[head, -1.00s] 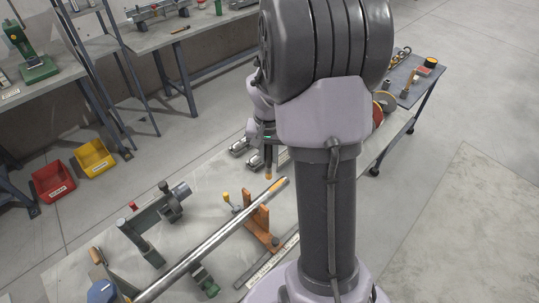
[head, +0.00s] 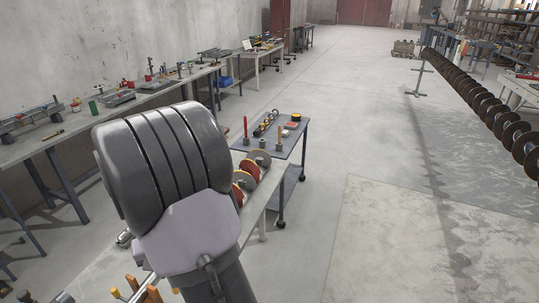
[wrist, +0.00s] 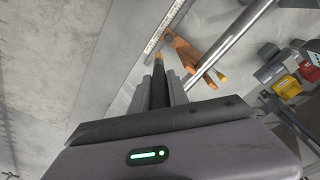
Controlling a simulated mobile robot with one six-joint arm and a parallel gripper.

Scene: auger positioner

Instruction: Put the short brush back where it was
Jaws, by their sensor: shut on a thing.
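In the wrist view my gripper (wrist: 160,92) is shut on a slim dark thing with an orange-brown tip (wrist: 158,56). It points away from the wrist, over the bench. It may be the short brush, but its full shape is hidden between the fingers. In the head view my gripper is out of sight, with my arm large at the lower left. A small cart (head: 297,152) stands beyond the bench end. On it a red upright stick (head: 246,127) stands near short grey cylinders (head: 279,147).
An orange bracket (wrist: 188,50) and a long steel bar (wrist: 237,32) are on the bench below my gripper. Red-and-dark discs (head: 246,178) stand at the bench's far end. A long auger (head: 480,98) is at right. The floor right of the cart is open.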

